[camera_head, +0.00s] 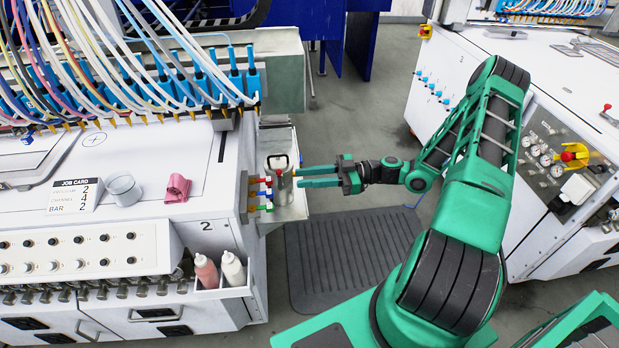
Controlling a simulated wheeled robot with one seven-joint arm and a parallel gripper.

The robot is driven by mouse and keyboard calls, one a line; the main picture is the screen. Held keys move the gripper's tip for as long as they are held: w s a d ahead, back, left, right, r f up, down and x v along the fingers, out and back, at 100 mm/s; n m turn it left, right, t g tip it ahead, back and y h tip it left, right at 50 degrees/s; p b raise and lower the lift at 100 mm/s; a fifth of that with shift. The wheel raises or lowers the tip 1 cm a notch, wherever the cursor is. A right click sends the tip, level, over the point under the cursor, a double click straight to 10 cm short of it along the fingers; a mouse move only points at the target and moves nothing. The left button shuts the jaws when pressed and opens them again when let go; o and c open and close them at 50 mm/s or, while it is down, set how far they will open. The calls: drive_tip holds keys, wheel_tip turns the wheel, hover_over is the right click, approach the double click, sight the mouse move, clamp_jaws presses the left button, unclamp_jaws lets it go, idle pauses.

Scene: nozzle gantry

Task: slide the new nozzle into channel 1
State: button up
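My gripper (297,176) points left at the right end of the white machine, its two green fingers apart with a gap between them. I see nothing held between them. The fingertips are close to a small rack (244,196) holding short nozzles with coloured ends: yellow, red, blue and green (264,193). Which one is the new nozzle I cannot tell. A row of blue nozzle holders (165,92) with yellow tips and hoses runs along the gantry. I cannot make out channel numbers there.
A metal canister (277,164) with a dark handle stands beside the rack, very near the fingertips. A grey cup (124,190) and a pink cloth (177,188) lie on the machine top. Two bottles (233,271) sit in a side bin. A dark mat (345,255) covers open floor.

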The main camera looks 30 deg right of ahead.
drive_tip(key=x, duration=0.9)
idle(0.4)
clamp_jaws()
drive_tip(key=shift+r, duration=0.15)
drive_tip(key=shift+s+d, duration=0.1)
drive_tip(key=shift+d, duration=0.05)
idle(0.4)
drive_tip(key=v, duration=0.6)
idle(1.3)
drive_tip(key=shift+d, duration=0.15)
